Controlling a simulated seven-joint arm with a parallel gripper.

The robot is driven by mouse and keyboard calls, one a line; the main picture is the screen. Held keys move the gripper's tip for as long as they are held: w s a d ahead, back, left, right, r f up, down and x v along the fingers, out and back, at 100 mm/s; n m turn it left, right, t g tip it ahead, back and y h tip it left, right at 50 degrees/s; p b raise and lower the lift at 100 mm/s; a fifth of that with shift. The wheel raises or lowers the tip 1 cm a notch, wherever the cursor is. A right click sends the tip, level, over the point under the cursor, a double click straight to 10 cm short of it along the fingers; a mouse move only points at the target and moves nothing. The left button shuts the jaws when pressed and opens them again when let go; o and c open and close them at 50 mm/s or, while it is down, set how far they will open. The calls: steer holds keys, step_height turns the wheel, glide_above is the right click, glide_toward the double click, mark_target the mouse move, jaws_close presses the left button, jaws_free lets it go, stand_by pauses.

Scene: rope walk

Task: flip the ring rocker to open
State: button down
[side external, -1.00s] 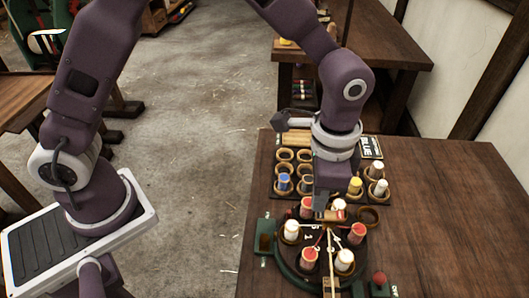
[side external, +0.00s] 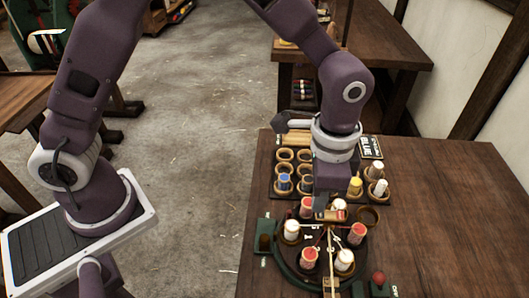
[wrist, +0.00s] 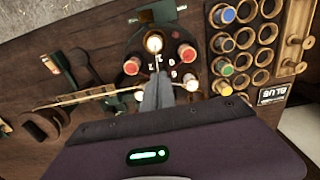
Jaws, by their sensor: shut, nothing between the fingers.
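A dark green bracket with a brown inset (side external: 265,237) stands at the left edge of the round dark ring plate (side external: 318,241). It looks like the ring rocker, but I cannot read its label or tell its position. In the wrist view this bracket (wrist: 163,12) is at the top. The plate carries several red and white bobbins with strands meeting near its middle. My gripper (side external: 321,207) is shut and empty above the far part of the plate, right of the bracket and apart from it. In the wrist view its fingertips (wrist: 157,76) point at the plate.
A bobbin board (side external: 305,170) with several cups stands behind the plate, beside a sign reading BLUE (side external: 371,147). A red knob (side external: 379,278) stands at the front right. A rope (wrist: 95,97) runs leftward from the plate in the wrist view. The right of the table is clear.

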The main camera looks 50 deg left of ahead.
steer(key=shift+f, duration=1.1)
steer(key=shift+r, duration=0.15)
step_height(320, 180, up, 8)
stand_by(0.5)
